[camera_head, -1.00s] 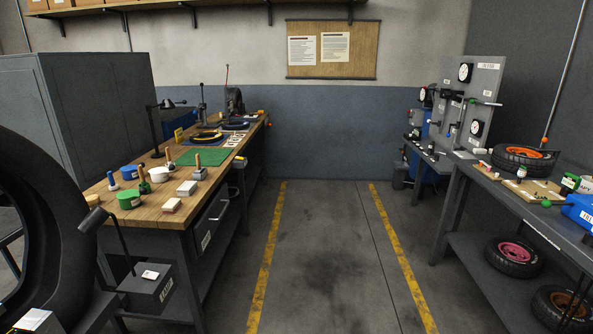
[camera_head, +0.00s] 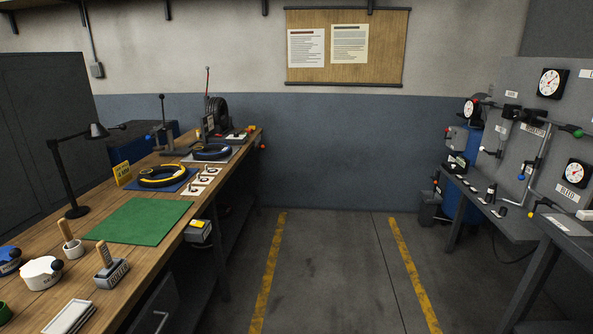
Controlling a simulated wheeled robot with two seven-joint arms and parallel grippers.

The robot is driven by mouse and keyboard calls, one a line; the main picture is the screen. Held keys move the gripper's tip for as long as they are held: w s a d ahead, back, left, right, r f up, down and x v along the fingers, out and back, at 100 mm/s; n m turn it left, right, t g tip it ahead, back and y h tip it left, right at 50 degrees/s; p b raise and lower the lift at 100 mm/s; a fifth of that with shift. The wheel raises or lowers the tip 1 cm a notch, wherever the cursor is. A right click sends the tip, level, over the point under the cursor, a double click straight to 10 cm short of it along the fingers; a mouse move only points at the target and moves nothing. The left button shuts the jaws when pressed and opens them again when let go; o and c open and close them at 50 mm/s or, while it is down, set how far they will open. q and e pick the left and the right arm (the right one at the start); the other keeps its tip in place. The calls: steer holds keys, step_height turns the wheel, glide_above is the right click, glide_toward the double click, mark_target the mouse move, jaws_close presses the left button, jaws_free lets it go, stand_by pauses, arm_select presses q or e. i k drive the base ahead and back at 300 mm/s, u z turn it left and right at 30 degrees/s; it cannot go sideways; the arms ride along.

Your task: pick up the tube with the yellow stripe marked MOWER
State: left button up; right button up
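A black ring-shaped tube with yellow on it (camera_head: 162,184) lies flat on a blue mat (camera_head: 190,184) on the left workbench. A second dark ring-shaped tube (camera_head: 211,156), with a bluish look, lies behind it on a pale mat. I cannot read a MOWER marking on either tube. Neither of my grippers is in view.
The wooden workbench (camera_head: 60,245) runs along the left with a green mat (camera_head: 138,220), a desk lamp (camera_head: 72,175), a yellow sign (camera_head: 122,173) and pots. A gauge panel (camera_head: 552,120) and grey tables stand right. The floor (camera_head: 335,270) between yellow lines is clear.

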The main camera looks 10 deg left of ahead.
mark_target(145, 179)
steer(key=i, duration=2.65)
steer(key=u, duration=1.45)
steer(key=i, duration=0.5)
steer(key=u, duration=0.05)
